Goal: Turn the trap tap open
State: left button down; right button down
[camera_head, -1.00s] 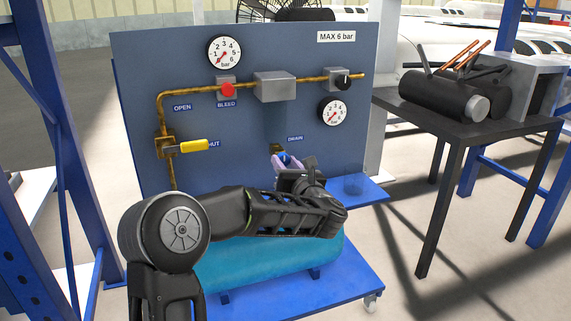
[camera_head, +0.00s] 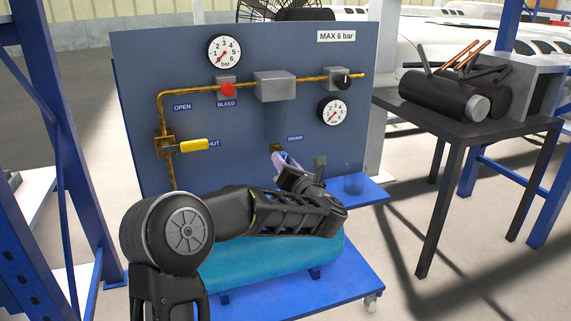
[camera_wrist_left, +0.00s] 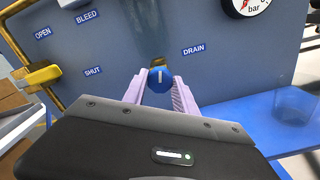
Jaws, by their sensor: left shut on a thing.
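The trap tap has a round blue knob (camera_wrist_left: 159,79) with a white line on it, below the clear trap bowl (camera_head: 275,125) and left of the DRAIN label (camera_head: 295,138). In the left wrist view the knob sits between the lilac fingers of my left gripper (camera_wrist_left: 159,88), which is shut on it. The white line stands about upright in that view. In the head view my left gripper (camera_head: 282,161) is at the panel and its wrist is tilted; the knob is mostly hidden behind it there. My right gripper does not show.
The yellow lever (camera_head: 193,145) points right by the SHUT label. A red bleed button (camera_head: 228,89), a black regulator knob (camera_head: 343,80) and two gauges are on the panel (camera_head: 140,65). A clear cup (camera_head: 353,184) stands on the blue shelf (camera_head: 372,192), right of my wrist.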

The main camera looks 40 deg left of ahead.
pick_arm(q)
jog(key=shift+m+p, duration=2)
jog(key=shift+m, duration=4.3)
jog(key=c, duration=1)
grip_release()
jog(key=shift+d, duration=0.1)
jog(key=v, duration=0.7)
jog(key=shift+s+d+p, duration=0.25)
jog(key=shift+p, duration=0.1)
